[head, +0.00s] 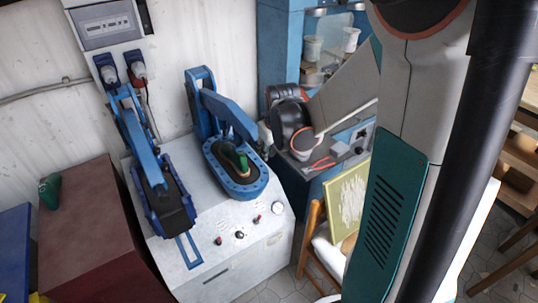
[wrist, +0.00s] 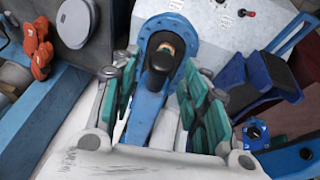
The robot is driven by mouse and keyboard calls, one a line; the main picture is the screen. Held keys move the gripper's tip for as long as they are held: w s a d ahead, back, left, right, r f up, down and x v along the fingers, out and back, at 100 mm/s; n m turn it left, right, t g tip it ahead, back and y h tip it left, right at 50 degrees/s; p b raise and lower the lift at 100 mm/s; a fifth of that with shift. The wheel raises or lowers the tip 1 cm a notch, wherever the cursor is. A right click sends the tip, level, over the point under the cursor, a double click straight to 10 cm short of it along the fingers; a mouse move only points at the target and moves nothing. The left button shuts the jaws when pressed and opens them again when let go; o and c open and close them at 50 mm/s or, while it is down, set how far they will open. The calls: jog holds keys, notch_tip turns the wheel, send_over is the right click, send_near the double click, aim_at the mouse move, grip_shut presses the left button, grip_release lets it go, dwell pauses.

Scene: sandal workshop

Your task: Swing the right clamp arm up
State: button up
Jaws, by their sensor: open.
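The right clamp arm (head: 226,112) is a blue bar. It slopes down from its upright blue frame (head: 201,88) over the right blue oval tray (head: 236,187). In the wrist view the arm (wrist: 146,112) runs up the picture to a dark pad inside the tray's bolted rim (wrist: 185,27). My gripper (wrist: 163,78) is open, with its green-padded fingers on either side of the arm. Whether the pads touch the arm cannot be told. In the head view my gripper (head: 240,150) is small and partly hidden near the arm's lower end.
The left clamp arm (head: 139,140) lies down over its own dark blue tray (head: 168,205). Knobs and a gauge (head: 278,208) sit on the white machine's front (head: 225,270). A dark red cabinet (head: 95,235) stands left; a chair with a framed panel (head: 345,205) stands right.

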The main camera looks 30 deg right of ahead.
jog(key=shift+b+x, duration=0.4)
jog(key=shift+x, duration=0.5)
